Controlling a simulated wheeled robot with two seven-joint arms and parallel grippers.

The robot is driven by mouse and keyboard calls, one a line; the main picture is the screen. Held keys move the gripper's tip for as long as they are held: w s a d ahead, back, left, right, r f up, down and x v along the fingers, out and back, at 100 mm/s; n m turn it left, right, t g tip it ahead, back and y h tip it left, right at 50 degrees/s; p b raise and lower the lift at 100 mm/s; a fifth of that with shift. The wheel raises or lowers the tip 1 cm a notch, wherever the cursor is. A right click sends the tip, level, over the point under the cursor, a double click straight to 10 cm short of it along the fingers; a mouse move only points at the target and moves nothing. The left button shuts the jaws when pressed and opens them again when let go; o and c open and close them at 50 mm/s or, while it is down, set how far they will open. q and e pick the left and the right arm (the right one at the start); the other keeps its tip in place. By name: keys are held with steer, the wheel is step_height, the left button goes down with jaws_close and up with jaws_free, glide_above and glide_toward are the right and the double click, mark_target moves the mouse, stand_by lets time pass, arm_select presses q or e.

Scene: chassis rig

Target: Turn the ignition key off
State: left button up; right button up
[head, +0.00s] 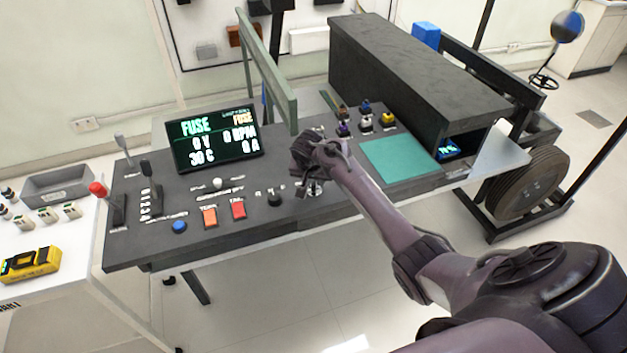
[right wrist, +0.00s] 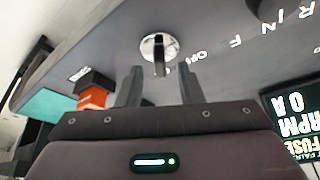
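The ignition key shows in the right wrist view (right wrist: 159,66) as a dark narrow grip on a round, shiny metal lock plate (right wrist: 151,44) in the dark console panel. In the head view the lock's metal (head: 315,188) shows just below my right gripper (head: 303,172), which partly hides it. In the right wrist view my right gripper (right wrist: 159,84) has its two fingers apart, one on each side of the key's line. I cannot tell whether either finger touches the key. A small white label, seemingly OFF (right wrist: 198,56), is beside the plate. My left gripper is not in view.
The console (head: 150,255) carries a display (head: 215,138) reading FUSE, a black selector knob (head: 275,198), orange and red buttons (head: 238,208), a blue button (head: 179,226) and levers at left. A green frame (head: 268,70) rises behind. A black hood (head: 415,75) stands right.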

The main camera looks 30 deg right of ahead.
steer(key=shift+w+d+f, duration=0.1)
steer(key=shift+w+f, duration=0.05)
steer(key=shift+f, duration=0.4)
jaws_close()
